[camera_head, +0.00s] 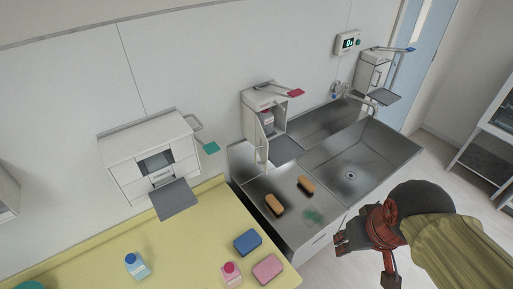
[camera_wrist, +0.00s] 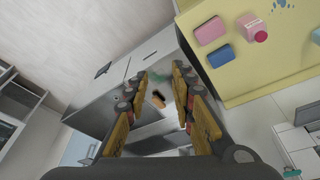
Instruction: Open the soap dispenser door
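A white wall-mounted soap dispenser (camera_head: 251,101) with a red lever (camera_head: 296,93) hangs above the sink's left part. Its narrow front door (camera_head: 261,146) appears swung open to the left, and a bottle (camera_head: 267,117) shows inside. My gripper (camera_head: 341,241) is in front of the sink at the lower right, well apart from both dispensers.
The steel sink (camera_head: 375,147) has two brushes (camera_head: 274,205) (camera_head: 306,185) on its left drainboard. A wall unit with a green lever (camera_head: 210,148) hangs left, above a yellow counter (camera_head: 195,240) with bottles and sponges. A shelf rack (camera_head: 485,145) stands right.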

